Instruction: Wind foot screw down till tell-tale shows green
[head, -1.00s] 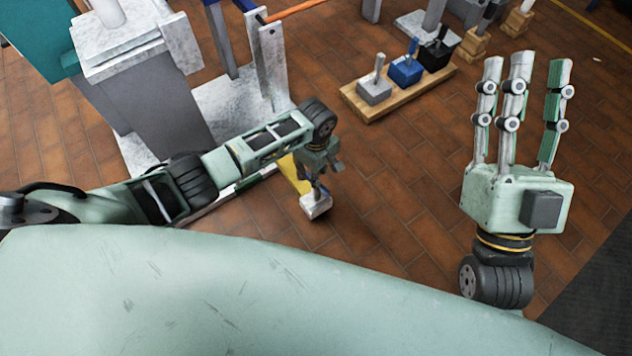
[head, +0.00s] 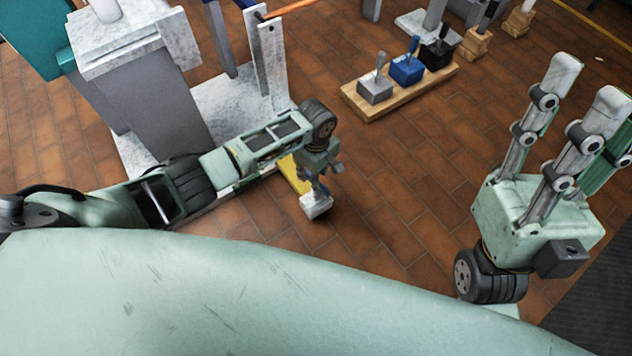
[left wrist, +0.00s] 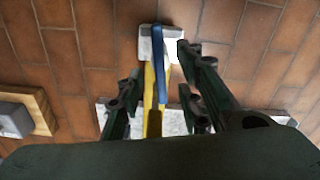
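My left gripper (head: 318,180) points down over the floor beside the mast's stand; it also shows in the left wrist view (left wrist: 157,95). Its fingers are apart there, with a blue bar (left wrist: 158,65) and a yellow bar (left wrist: 149,90) in the gap; I cannot tell whether they touch. A pale block (head: 316,207) lies just below the fingertips, and appears beyond the bars in the wrist view (left wrist: 172,42). I cannot clearly make out the foot screw or its tell-tale; no green mark shows there. My right gripper (head: 592,90) is raised, open and empty at the right.
A grey column (head: 155,105) stands on a pale plate (head: 235,105) left of centre. A wooden board (head: 440,82) carries grey, blue and black lever blocks. An orange rod (head: 290,8) is at the top. The brown tiled floor (head: 410,180) is clear in the middle.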

